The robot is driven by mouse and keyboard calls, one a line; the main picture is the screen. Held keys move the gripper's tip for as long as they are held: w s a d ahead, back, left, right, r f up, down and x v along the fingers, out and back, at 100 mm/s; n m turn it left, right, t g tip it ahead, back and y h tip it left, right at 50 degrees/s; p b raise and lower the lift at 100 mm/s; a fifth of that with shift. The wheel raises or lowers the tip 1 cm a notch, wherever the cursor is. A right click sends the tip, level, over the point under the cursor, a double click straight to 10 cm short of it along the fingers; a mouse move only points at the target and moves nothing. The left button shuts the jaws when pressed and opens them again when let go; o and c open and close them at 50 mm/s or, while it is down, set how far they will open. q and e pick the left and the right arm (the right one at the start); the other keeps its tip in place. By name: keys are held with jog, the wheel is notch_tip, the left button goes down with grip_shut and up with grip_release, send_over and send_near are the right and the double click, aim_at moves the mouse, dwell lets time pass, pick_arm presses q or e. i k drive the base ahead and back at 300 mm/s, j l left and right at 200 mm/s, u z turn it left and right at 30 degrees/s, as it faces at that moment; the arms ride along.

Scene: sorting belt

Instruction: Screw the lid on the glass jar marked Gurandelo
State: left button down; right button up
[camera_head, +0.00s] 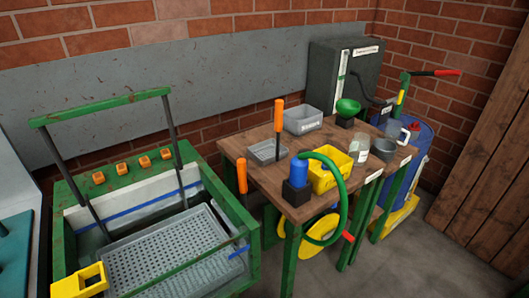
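A clear glass jar (357,149) stands upright on the right part of the wooden table. A small pale label is on its front, but the writing is too small to read. I cannot make out a separate lid, and the jar's mouth is too small to judge. A grey round pot (383,149) stands just to the right of the jar, and a pale mug (397,131) stands behind that pot. Neither of my grippers is in view.
A green-framed machine (250,240) stands left; a blue drum (418,145) stands right.

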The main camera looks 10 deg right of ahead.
aim_at(360, 144)
jog(key=l+u, duration=0.2)
jog(key=u, duration=0.2)
jog(key=l+u, duration=0.2)
jog(key=u, duration=0.2)
jog(key=l+u, duration=0.2)
jog(key=u, duration=0.2)
jog(key=l+u, duration=0.3)
jog(key=l, duration=0.15)
jog(key=k+l+u, duration=0.3)
jog(key=l, duration=0.15)
jog(key=k+l, duration=0.1)
jog(key=l, duration=0.25)
jog(key=k+l+u, duration=0.1)
jog(key=l, duration=0.3)
jog(key=k+l, duration=0.15)
jog(key=l, duration=0.2)
jog(key=k+l, duration=0.15)
jog(key=l, duration=0.2)
jog(key=u, duration=0.05)
